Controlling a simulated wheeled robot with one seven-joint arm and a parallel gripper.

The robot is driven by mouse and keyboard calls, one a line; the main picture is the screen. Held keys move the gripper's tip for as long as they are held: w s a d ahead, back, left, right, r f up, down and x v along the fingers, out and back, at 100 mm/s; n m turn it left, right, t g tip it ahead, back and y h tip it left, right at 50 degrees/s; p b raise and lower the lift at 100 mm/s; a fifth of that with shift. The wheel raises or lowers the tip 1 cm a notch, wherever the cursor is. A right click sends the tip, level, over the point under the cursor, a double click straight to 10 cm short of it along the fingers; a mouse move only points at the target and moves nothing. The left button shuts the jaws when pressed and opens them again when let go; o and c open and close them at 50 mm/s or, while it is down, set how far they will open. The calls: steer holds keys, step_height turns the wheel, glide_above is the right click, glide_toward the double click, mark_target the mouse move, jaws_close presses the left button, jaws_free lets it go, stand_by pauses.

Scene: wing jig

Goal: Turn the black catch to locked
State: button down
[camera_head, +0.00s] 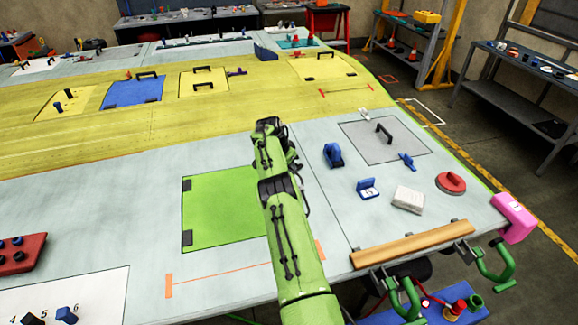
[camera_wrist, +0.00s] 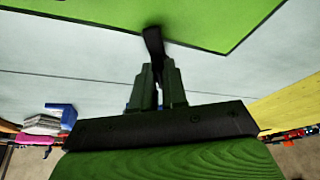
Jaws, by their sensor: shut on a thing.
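The black catch (camera_wrist: 153,42) shows in the wrist view as a short dark bar. It stands at the edge of the green panel (camera_wrist: 205,20), and its upper end overlaps that edge in the picture. My gripper (camera_wrist: 158,70) is shut on the catch's lower end. I cannot tell from this whether the catch is at locked. In the head view the green panel (camera_head: 222,212) lies flat in the pale grey wing skin, with two black hinges on its left side. My green arm hides the panel's right side, the catch and my fingers there.
Right of my arm stand a blue clamp-like piece (camera_head: 333,155), a blue block (camera_head: 368,189), a white block (camera_head: 408,199) and a red disc (camera_head: 451,183). A grey panel with a black handle (camera_head: 384,133) lies behind them. A wooden bar (camera_head: 412,243) runs along the front edge.

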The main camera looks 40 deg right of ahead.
steer(key=c, duration=1.2)
jaws_free()
steer(key=shift+o, duration=0.2)
steer(key=v, duration=1.5)
steer(key=shift+r+b, duration=0.35)
steer(key=shift+r, duration=0.05)
